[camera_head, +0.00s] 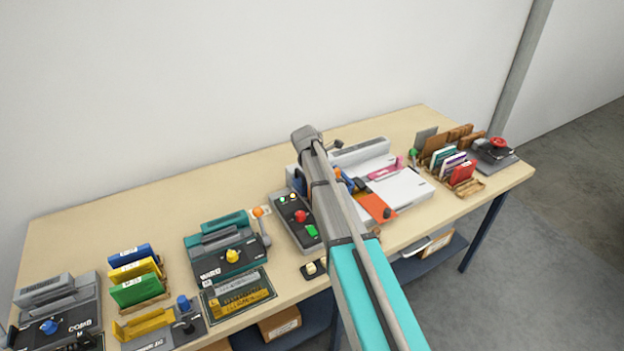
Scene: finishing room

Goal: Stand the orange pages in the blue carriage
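A flat orange piece (375,206), which looks like the orange pages, lies tilted at the front left of a white machine (405,192), just right of my arm. A small dark part touches or overlaps its upper left corner; I cannot tell what it is. Blue parts (299,183) show on the left side of my arm and again just right of it. They may be the blue carriage, mostly hidden behind the arm. My arm reaches over the table from the lower right, and its far end hides my gripper. I cannot see whether it holds anything.
A dark control box (297,217) with red and green buttons stands left of my arm. A teal punch (225,246) and racks of blue, yellow and green pages (136,280) are further left. Page racks (462,174) and a red-knobbed device (497,154) crowd the right end. The table's back left is clear.

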